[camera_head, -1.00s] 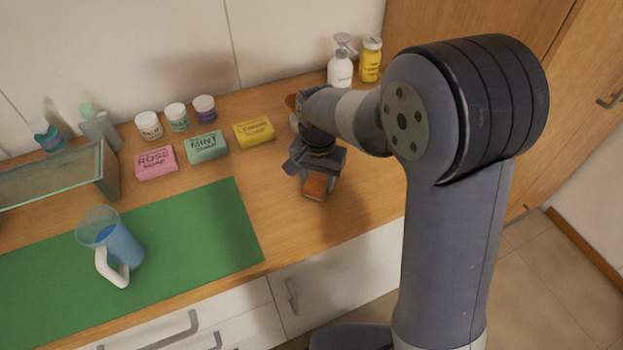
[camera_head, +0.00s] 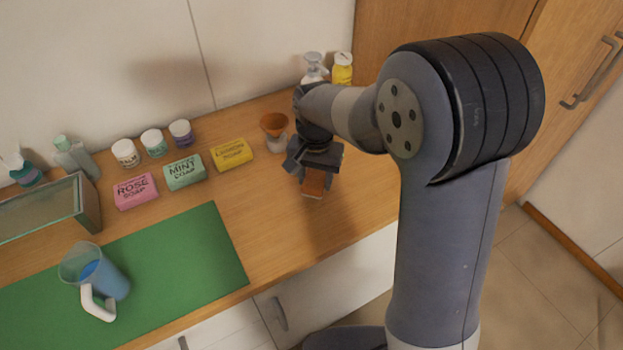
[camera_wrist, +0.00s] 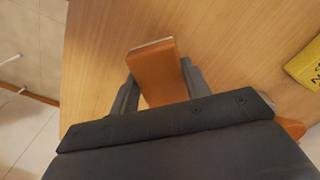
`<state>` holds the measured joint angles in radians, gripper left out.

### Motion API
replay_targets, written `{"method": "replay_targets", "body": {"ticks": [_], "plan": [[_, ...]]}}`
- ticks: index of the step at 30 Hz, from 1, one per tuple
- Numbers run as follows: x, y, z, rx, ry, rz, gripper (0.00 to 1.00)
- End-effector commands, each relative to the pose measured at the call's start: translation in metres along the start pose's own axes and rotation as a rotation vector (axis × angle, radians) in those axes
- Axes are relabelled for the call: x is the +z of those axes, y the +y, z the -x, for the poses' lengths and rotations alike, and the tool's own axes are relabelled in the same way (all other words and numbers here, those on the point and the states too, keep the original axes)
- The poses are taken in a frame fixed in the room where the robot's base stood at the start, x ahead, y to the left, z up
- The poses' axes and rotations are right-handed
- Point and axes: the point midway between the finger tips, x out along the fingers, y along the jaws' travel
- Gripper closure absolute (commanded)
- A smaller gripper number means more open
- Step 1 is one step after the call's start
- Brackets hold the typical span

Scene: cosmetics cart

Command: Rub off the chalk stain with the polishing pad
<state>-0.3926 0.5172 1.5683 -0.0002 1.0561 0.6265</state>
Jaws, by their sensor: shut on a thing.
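The polishing pad is an orange-brown block with a pale edge (camera_head: 314,183), held at the end of my gripper (camera_head: 316,175). My gripper is shut on it above the right part of the wooden counter. In the wrist view the pad (camera_wrist: 157,72) sits between the two grey fingers, with bare wood around it. Whether the pad touches the counter I cannot tell. No chalk stain can be made out in either view; my arm hides part of the counter.
Rose (camera_head: 135,191), mint (camera_head: 184,172) and lemon (camera_head: 231,154) soaps lie left of my gripper, with small jars behind. An orange-topped cup (camera_head: 274,126) stands close by. A pitcher (camera_head: 95,272) stands on the green mat (camera_head: 190,245). Bottles stand at the back. Wood between mat and gripper is clear.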

Motion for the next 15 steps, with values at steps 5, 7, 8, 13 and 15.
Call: {"method": "replay_targets", "body": {"ticks": [5,7,8,13,15], "plan": [[-0.002,0.005,0.021,-0.001,0.001,0.0,0.76],[-0.003,0.007,0.026,-0.001,0.001,-0.001,0.76],[-0.003,0.007,0.029,0.0,0.0,-0.001,0.76],[-0.004,0.01,0.034,0.0,0.0,-0.001,0.76],[-0.004,0.01,0.034,0.0,0.0,0.0,0.76]]}}
